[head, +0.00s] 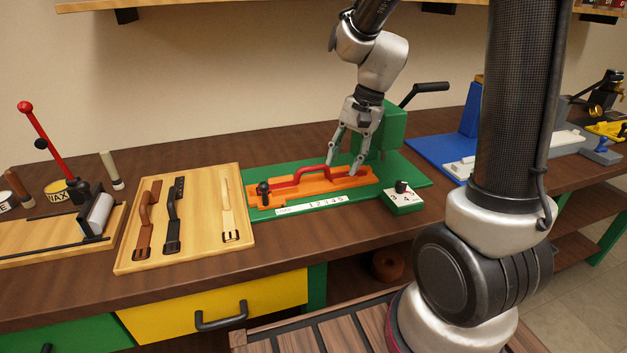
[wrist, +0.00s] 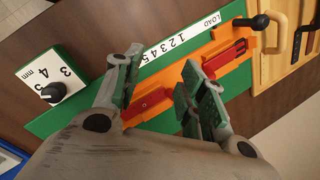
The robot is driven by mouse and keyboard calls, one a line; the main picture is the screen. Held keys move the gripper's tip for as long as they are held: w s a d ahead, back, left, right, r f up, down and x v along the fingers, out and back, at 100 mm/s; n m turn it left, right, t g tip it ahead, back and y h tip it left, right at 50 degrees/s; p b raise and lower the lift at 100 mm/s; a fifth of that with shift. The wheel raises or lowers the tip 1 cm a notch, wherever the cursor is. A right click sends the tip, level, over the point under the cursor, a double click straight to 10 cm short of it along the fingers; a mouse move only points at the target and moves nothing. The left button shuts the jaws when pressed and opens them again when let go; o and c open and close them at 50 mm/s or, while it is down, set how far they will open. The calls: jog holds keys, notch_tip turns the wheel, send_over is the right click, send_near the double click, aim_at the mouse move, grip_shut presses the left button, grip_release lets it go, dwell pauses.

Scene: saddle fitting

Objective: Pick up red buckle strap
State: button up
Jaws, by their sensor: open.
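The red buckle strap (head: 308,175) lies in an orange holder (head: 265,199) on a green machine base. In the head view its middle rises in a low arch. My gripper (head: 342,169) is over the right part of the holder, fingers pointing down, open. In the wrist view the red strap (wrist: 150,104) shows between and beneath the two open fingers (wrist: 160,78), and another red part (wrist: 226,57) shows further along the orange holder. The fingers hide part of the strap. I cannot tell whether either finger touches it.
A wooden tray (head: 130,258) with brown, black and tan straps lies left of the green base. A black clamp knob (head: 264,188) stands at the holder's left end. A dial box (head: 403,196) stands at the front right, and a green press block (head: 378,130) stands behind my gripper.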

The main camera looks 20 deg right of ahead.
aim_at(315, 166)
jog(key=w+a+m+t+y, duration=0.1)
jog(key=w+a+m+t, duration=0.15)
jog(key=w+m, duration=0.55)
jog(key=shift+m+g, duration=0.25)
jog(key=shift+m, duration=0.25)
jog(key=x, duration=0.5)
jog(key=s+x, duration=0.1)
jog(key=x, duration=0.1)
jog(key=shift+a+f, duration=0.1)
jog(key=shift+f, duration=0.25)
grip_shut()
